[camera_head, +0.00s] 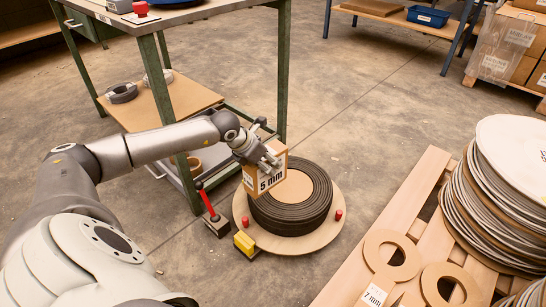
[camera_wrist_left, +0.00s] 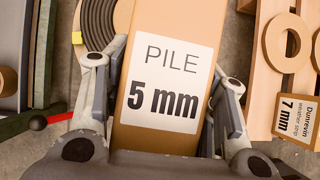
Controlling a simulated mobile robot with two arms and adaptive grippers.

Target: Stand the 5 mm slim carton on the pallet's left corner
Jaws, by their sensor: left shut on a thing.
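The slim carton (camera_head: 270,180) is brown with a white label reading 5 mm. My left gripper (camera_head: 267,163) is shut on it and holds it up in front of the coil on the round base. In the left wrist view the carton (camera_wrist_left: 165,20) fills the middle, its label reading PILE 5 mm, with the fingers of my left gripper (camera_wrist_left: 165,95) on both its sides. The pallet (camera_head: 400,225) is pale slatted wood at the lower right, apart from the carton. My right gripper is not in view.
A dark coil (camera_head: 290,222) lies on a round wooden base (camera_head: 325,235) with red knobs. A red-handled lever (camera_head: 207,200) and a yellow block (camera_head: 244,243) are beside it. The pallet bears stacked discs (camera_head: 515,150), wooden rings and a 7 mm carton (camera_wrist_left: 300,115). A green-legged bench (camera_head: 150,70) stands behind.

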